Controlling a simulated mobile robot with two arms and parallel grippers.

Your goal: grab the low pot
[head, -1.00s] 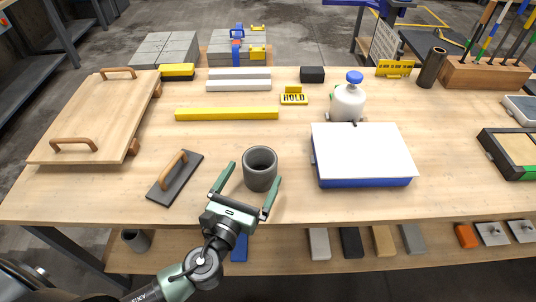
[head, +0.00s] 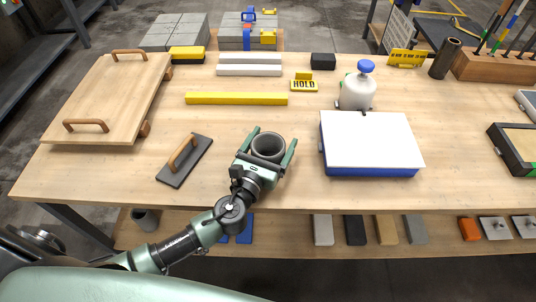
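A short dark grey round pot (head: 268,149) stands upright on the wooden table, near its front edge. My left gripper (head: 274,136) reaches it from the front, with one green finger on each side of the pot. The fingers are spread. I cannot tell whether they touch its wall, and the gripper body hides the pot's lower front. Another grey pot (head: 146,219) sits on the shelf under the table at the left. My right gripper is not in view.
A grey float with a wooden handle (head: 184,160) lies left of the pot. A blue box with a white top (head: 368,145) stands to its right. A yellow bar (head: 236,98) lies behind it. A wooden board with handles (head: 110,98) is at the left.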

